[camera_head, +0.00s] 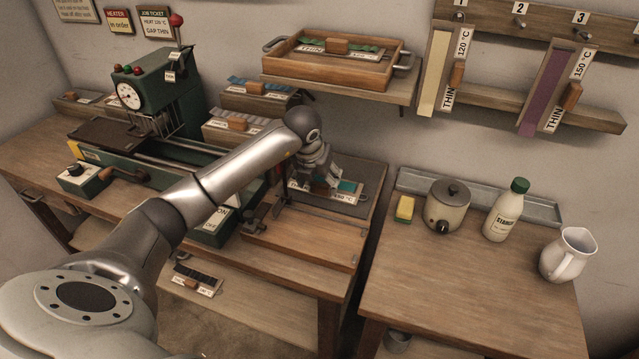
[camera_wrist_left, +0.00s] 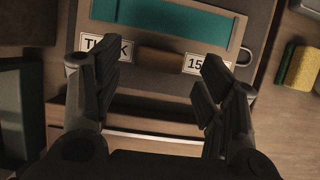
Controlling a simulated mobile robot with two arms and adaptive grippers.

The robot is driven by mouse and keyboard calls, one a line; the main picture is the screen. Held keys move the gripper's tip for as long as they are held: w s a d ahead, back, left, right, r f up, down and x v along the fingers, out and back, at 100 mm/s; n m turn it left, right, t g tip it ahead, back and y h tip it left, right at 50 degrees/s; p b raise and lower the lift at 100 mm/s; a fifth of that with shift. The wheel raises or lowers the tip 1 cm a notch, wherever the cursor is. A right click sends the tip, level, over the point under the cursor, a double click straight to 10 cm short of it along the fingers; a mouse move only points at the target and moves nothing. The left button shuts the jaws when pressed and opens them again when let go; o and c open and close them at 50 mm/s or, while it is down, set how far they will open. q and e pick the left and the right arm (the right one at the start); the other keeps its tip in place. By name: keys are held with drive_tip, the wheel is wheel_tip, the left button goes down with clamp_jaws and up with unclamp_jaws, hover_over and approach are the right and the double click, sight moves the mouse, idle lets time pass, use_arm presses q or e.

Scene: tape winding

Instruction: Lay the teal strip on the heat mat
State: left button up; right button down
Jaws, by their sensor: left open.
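The teal strip (camera_head: 348,186) is in a holder with a wooden handle and labels, on a dark grey mat-like surface (camera_head: 374,180) that looks like the heat mat. In the left wrist view, the teal strip (camera_wrist_left: 170,18) lies flat beyond the brown handle (camera_wrist_left: 162,62), between a "THICK" label and a "15…" label. My left gripper (camera_head: 324,183) is over the near side of this holder and partly hides it. In the wrist view its open fingers (camera_wrist_left: 150,75) are apart, with the handle showing between them. My right gripper does not show.
A green press (camera_head: 160,90) stands left. A wooden tray (camera_head: 340,65) sits on a shelf above. Cream (camera_head: 436,75) and purple (camera_head: 547,90) strips hang on the wall. The right table holds a sponge (camera_head: 405,209), pot (camera_head: 449,207), bottle (camera_head: 504,215) and jug (camera_head: 567,255).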

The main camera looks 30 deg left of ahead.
use_arm(q)
drive_tip(key=v, duration=0.9)
drive_tip(key=shift+s+r, duration=0.25)
drive_tip(key=shift+f, duration=0.1)
